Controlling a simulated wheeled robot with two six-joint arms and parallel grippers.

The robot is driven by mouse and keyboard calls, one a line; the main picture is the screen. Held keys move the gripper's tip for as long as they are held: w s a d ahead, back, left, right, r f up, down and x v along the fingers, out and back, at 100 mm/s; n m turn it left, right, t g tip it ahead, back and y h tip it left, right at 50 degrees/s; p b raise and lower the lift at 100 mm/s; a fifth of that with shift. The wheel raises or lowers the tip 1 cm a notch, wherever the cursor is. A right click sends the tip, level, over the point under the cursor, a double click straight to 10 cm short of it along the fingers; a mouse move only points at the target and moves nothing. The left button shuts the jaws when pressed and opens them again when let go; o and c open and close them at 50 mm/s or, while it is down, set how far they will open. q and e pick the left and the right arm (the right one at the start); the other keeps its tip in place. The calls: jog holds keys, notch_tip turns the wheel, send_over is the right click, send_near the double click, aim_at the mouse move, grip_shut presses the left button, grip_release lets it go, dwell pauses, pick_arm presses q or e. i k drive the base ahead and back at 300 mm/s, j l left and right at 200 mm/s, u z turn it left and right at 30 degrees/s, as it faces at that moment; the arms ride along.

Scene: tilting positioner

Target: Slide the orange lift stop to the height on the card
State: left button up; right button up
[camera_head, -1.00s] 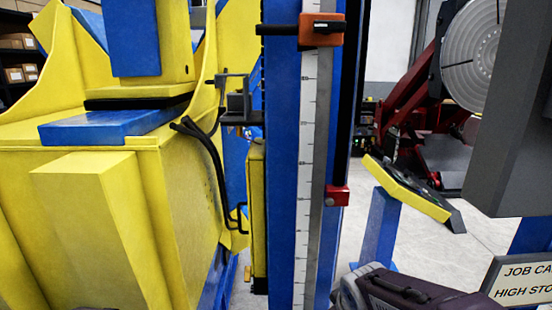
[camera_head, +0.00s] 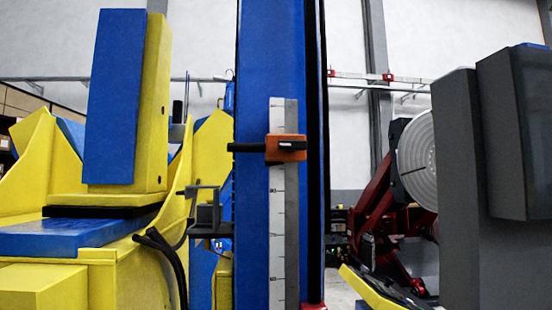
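The orange lift stop (camera_head: 286,149) sits on the white scale (camera_head: 278,225) that runs up the blue column (camera_head: 254,60). A black lever or knob shows on the stop's face, and a dark rod sticks out to its left. The stop is a little below the scale's top end, above a mark that seems to read 80. A red block (camera_head: 314,306) shows at the bottom edge, mostly cut off. The job card is out of view. Neither of my grippers is in view.
The yellow and blue machine body (camera_head: 125,110) fills the left side. A grey box (camera_head: 515,130) stands at the right. A tilted yellow panel (camera_head: 370,289) is at the lower right, with a red positioner and round grey plate (camera_head: 416,160) behind it.

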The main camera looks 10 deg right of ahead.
aim_at(274, 157)
jog(key=k+z, duration=0.1)
jog(key=z, duration=0.3)
jog(key=k+l+z, duration=0.1)
jog(key=z, duration=0.25)
jog(key=k+l+z, duration=0.1)
jog(key=z, duration=0.3)
jog(key=l+z, duration=0.2)
jog(key=z, duration=0.15)
jog(key=k+l, duration=0.05)
